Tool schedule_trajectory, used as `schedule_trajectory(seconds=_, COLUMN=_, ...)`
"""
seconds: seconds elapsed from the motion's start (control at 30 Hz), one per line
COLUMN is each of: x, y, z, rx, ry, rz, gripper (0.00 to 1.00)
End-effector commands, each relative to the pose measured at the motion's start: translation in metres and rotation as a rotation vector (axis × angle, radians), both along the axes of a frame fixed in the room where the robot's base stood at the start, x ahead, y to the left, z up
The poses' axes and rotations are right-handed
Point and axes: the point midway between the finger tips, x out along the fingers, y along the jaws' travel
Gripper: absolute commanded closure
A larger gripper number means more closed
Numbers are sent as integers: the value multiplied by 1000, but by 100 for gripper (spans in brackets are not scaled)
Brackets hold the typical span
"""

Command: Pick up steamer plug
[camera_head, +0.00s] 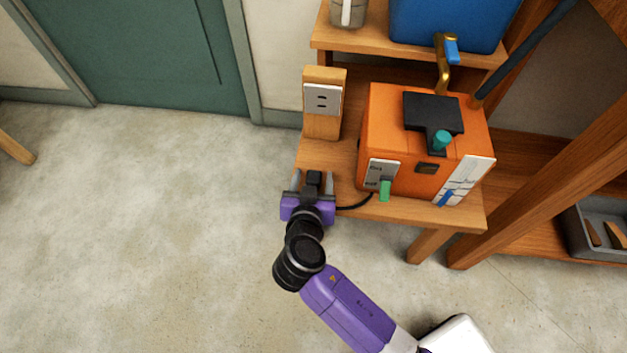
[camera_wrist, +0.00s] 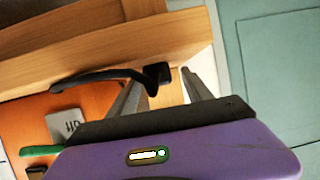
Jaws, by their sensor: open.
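The steamer plug (camera_head: 314,179) is small and black and lies near the left front corner of the wooden bench, with a black cord trailing right toward the orange steamer (camera_head: 400,130). In the wrist view the plug (camera_wrist: 158,74) shows between the tips of my fingers, with its cord curving left. My gripper (camera_head: 312,181) is open, with one finger on each side of the plug; it also shows in the wrist view (camera_wrist: 163,77). I cannot tell whether either finger touches the plug. The purple gripper body hides what lies below.
A wooden post with a metal slotted outlet plate (camera_head: 322,99) stands behind the plug. A blue box (camera_head: 450,22) and a metal cup (camera_head: 347,11) sit on the upper shelf. A grey tray (camera_head: 590,246) is at the right. The floor (camera_head: 150,230) at left is clear.

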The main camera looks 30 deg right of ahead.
Motion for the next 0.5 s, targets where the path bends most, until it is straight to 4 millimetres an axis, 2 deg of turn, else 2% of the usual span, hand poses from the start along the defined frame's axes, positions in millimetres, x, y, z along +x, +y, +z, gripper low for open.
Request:
schedule_trajectory(seconds=0.1, x=8, y=-7, z=-5, rx=0, ry=1, rz=-2, gripper=42)
schedule_trajectory(seconds=0.3, x=9, y=-7, z=-5, rx=1, ry=1, rz=0, gripper=42)
schedule_trajectory(seconds=0.37, x=9, y=-7, z=-5, rx=1, ry=1, rz=0, gripper=52)
schedule_trajectory(seconds=0.5, x=9, y=-6, z=-5, rx=1, ry=1, rz=0, gripper=79)
